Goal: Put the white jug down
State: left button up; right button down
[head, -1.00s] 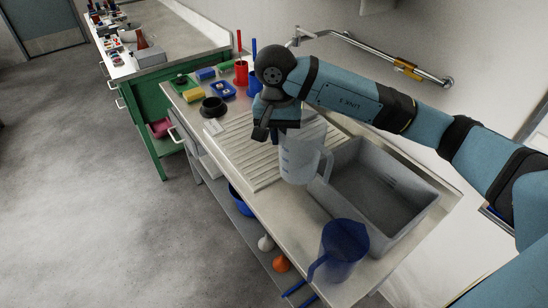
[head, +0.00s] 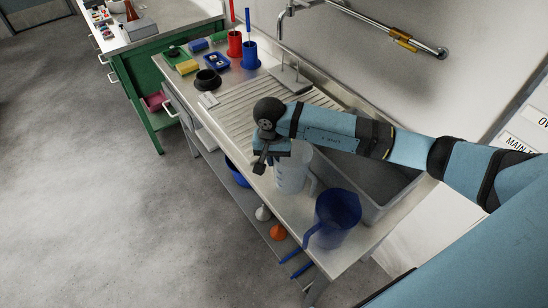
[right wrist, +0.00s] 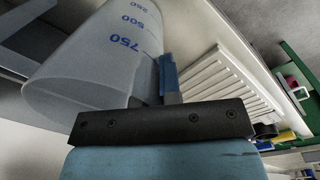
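My left gripper is not in view.
The grey sink basin (head: 385,188) lies behind and right of the jugs. The ribbed drainboard (head: 250,118) is clear. A black bowl (head: 207,80), sponges and red and blue pots (head: 249,55) stand at the counter's far end. Its front edge is close to the jug.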

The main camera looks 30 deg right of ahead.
jog(key=shift+f, duration=0.35)
jog(key=shift+f+b, duration=0.1)
jog(key=shift+b, duration=0.2)
jog(key=c, duration=1.3)
grip_release()
